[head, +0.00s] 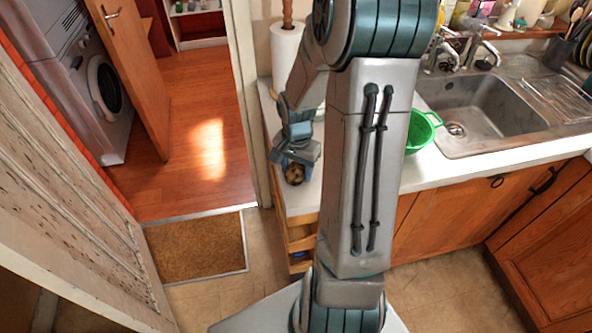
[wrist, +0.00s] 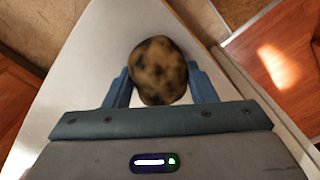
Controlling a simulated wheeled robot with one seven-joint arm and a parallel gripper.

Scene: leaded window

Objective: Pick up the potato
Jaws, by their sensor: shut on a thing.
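The potato (wrist: 158,72) is brown with dark patches. In the wrist view it sits between the two blue fingers of my gripper (wrist: 160,88), which are shut on it. In the head view the potato (head: 294,174) shows small at the tip of my gripper (head: 293,165), over the left end of the white counter (head: 300,197). Whether it touches the counter or is held just above it, I cannot tell. My arm hides the middle of the counter in the head view.
A green colander (head: 421,130) stands on the counter right of my arm, beside the metal sink (head: 480,108). A paper towel roll (head: 285,52) stands behind my gripper. A door frame (head: 247,100) borders the counter's left end. Open floor and a doormat (head: 197,250) lie left.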

